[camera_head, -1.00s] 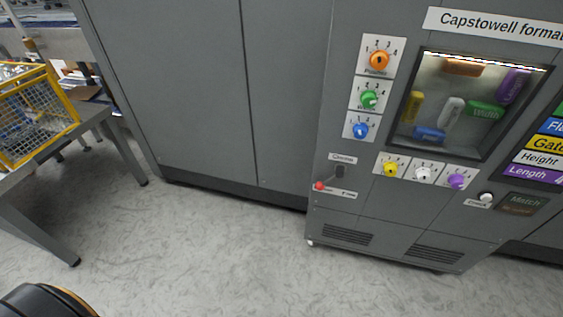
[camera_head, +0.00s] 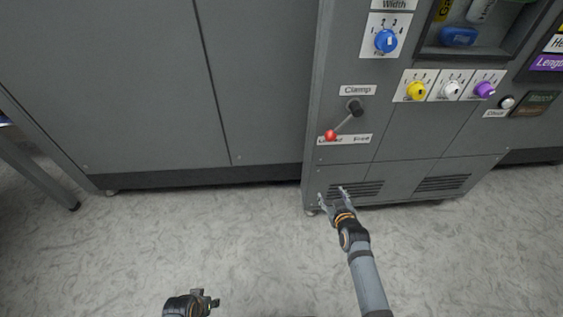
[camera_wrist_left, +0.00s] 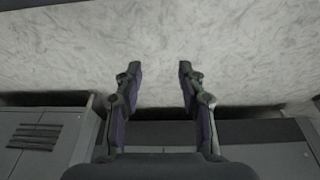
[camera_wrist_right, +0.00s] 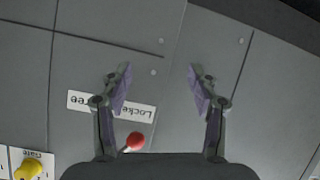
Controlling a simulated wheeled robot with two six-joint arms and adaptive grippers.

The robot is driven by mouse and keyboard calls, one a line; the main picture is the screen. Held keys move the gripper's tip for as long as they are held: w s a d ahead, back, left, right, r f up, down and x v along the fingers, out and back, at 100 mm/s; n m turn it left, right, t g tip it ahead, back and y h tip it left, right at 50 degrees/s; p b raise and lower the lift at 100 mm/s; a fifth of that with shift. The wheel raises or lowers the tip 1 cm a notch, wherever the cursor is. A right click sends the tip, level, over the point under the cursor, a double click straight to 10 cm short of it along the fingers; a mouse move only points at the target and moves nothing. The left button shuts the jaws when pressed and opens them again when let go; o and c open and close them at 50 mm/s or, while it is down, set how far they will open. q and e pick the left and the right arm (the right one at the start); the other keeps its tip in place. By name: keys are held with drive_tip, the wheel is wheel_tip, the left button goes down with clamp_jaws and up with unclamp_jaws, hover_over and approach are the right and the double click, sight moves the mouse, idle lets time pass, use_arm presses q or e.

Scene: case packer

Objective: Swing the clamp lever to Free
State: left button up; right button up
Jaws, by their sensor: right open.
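The clamp lever (camera_head: 347,122) is on the grey cabinet front, under a "Clamp" label. It slants down-left from a dark pivot, and its red ball end (camera_head: 330,135) sits at the left, "Locked" end of the Locked/Free label (camera_head: 347,140). My right gripper (camera_head: 333,191) is open and empty, below the lever in the head view. In the right wrist view the red ball (camera_wrist_right: 136,140) shows low between the open fingers (camera_wrist_right: 160,75), with the label partly behind the left finger. My left gripper (camera_wrist_left: 157,68) is open and empty, low over the floor.
Blue (camera_head: 386,41), yellow (camera_head: 416,91), white (camera_head: 450,89) and purple (camera_head: 485,89) knobs are near the lever on the cabinet. A vent (camera_head: 356,189) is low on the cabinet. The floor (camera_head: 230,240) in front is clear.

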drive_tip(key=w+r+t+b, duration=0.3)
drive_tip(key=r+t+b, duration=0.15)
drive_tip(key=r, duration=0.45)
drive_tip(key=n+b, duration=0.1)
drive_tip(key=b, duration=0.1)
approach(332, 140)
drive_tip(key=w, duration=0.1)
drive_tip(key=shift+t, duration=0.35)
drive_tip(key=w, duration=0.3)
drive_tip(key=w+b, duration=0.1)
drive_tip(key=w, duration=0.2)
drive_tip(key=w+b, duration=0.1)
drive_tip(key=w, duration=0.3)
drive_tip(key=shift+w+a+f, duration=0.1)
drive_tip(key=shift+a+f, duration=0.1)
drive_tip(key=shift+f, duration=0.2)
drive_tip(key=shift+w, duration=0.35)
use_arm(q)
drive_tip(key=w+d+t, duration=0.1)
drive_tip(key=d+r, duration=0.1)
drive_tip(key=w+d+t+h, duration=0.1)
drive_tip(key=shift+w+d+r+t, duration=0.2)
drive_tip(key=shift+w+r+t, duration=0.1)
use_arm(e)
drive_tip(key=shift+r, duration=0.1)
clamp_jaws()
